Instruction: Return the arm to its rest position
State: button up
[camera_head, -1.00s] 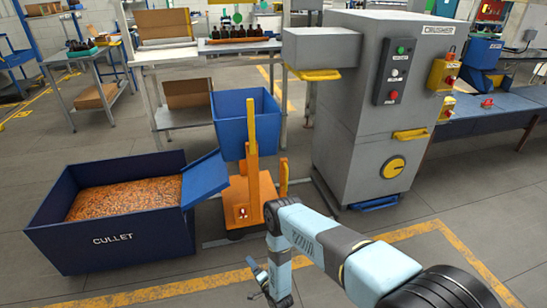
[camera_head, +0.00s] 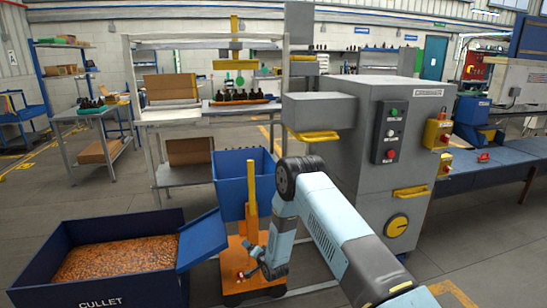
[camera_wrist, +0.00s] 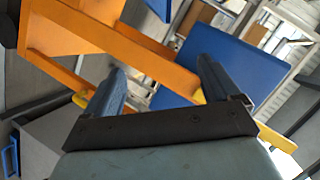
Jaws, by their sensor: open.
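My arm, light blue and grey, reaches up from the bottom right in the head view and bends down at its elbow. My gripper (camera_head: 258,263) hangs at the arm's end, just in front of the orange cart (camera_head: 235,264). In the wrist view my gripper (camera_wrist: 165,88) shows two dark fingers spread apart with nothing between them. Beyond the fingers are the cart's orange frame (camera_wrist: 150,62) and a blue bin (camera_wrist: 235,62). Whether the fingers touch the cart cannot be told.
A dark blue cullet bin (camera_head: 40,275) full of brown bits stands at the left. The grey crusher (camera_head: 410,115) stands close on the right of my arm. A blue bin (camera_head: 232,190) sits behind the cart's post. Brown bottles (camera_head: 240,96) stand on the rack behind.

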jog(key=w+d+r+n+g+h, duration=0.1)
jog(key=d+r, duration=0.3)
jog(key=r, duration=0.8)
jog(key=w+d+r+n+h, duration=0.15)
jog(key=d+r, duration=0.25)
jog(key=r, duration=0.7)
jog(key=s+d+r+g+h, duration=0.1)
jog(key=s+d+r, duration=0.4)
jog(key=r, duration=0.4)
jog(key=s+d+r+h, duration=0.1)
jog(key=s+d+r, duration=0.45)
jog(key=r, duration=0.25)
jog(key=s+d+r+g+h, duration=0.1)
jog(key=s+d+r, duration=0.35)
jog(key=r, duration=0.45)
jog(key=s+d+r+n+g, duration=0.1)
jog(key=s+d+r, duration=0.1)
jog(key=s, duration=1)
jog(key=s+d+r+g+h, duration=0.1)
jog(key=s+d+r, duration=0.2)
jog(key=s, duration=0.9)
jog(key=s+d+r+n+g, duration=0.1)
jog(key=s+d, duration=0.3)
jog(key=s, duration=0.9)
jog(key=shift+d+r+n+g, duration=0.25)
jog(key=shift+r+n+g, duration=0.1)
jog(key=shift+r, duration=0.35)
